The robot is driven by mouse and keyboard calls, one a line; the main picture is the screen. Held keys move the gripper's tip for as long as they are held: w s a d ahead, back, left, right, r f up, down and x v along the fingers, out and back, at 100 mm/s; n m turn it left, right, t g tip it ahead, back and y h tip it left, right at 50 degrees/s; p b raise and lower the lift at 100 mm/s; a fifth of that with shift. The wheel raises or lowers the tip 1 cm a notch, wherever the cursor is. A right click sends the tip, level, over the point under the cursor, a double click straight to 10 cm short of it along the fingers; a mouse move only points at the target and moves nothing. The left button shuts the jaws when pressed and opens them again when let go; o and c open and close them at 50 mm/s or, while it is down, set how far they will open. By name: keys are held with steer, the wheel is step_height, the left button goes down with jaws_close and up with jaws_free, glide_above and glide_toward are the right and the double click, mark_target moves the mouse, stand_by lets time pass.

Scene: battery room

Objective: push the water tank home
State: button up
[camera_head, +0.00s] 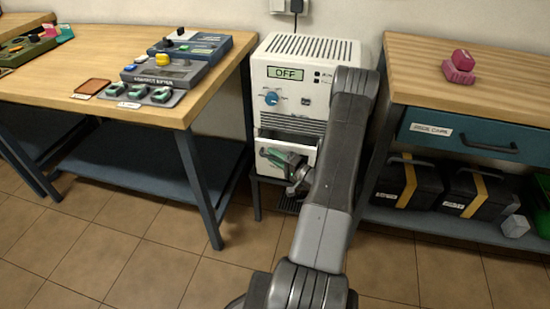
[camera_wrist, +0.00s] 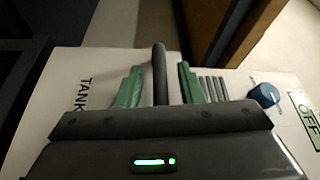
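The water tank (camera_head: 263,147) is a white-fronted drawer low in the white machine (camera_head: 285,57). A dark opening shows above its front, and the tank appears to stick out somewhat. In the wrist view its front (camera_wrist: 65,75) bears the word TANK. A dark handle bar (camera_wrist: 160,65) stands on that front. My gripper (camera_wrist: 157,72) is at the handle, with its green fingers on either side of the bar and gaps visible, so it is open. In the head view my gripper (camera_head: 287,158) and arm cover part of the tank's front.
A wooden table (camera_head: 105,60) with devices stands left. A wooden bench (camera_head: 430,75) with a drawer (camera_head: 470,138) and black cases (camera_head: 408,180) stands right. Tiled floor in front is clear.

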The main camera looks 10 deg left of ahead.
mark_target(278, 149)
jaws_close()
steer(key=w+b, duration=0.4)
steer(key=w, duration=0.1)
steer(key=shift+d+f, duration=0.1)
steer(key=shift+f, duration=0.05)
steer(key=shift+w+r, duration=0.2)
jaws_free()
steer(key=shift+w, duration=0.15)
steer(key=shift+d, duration=0.1)
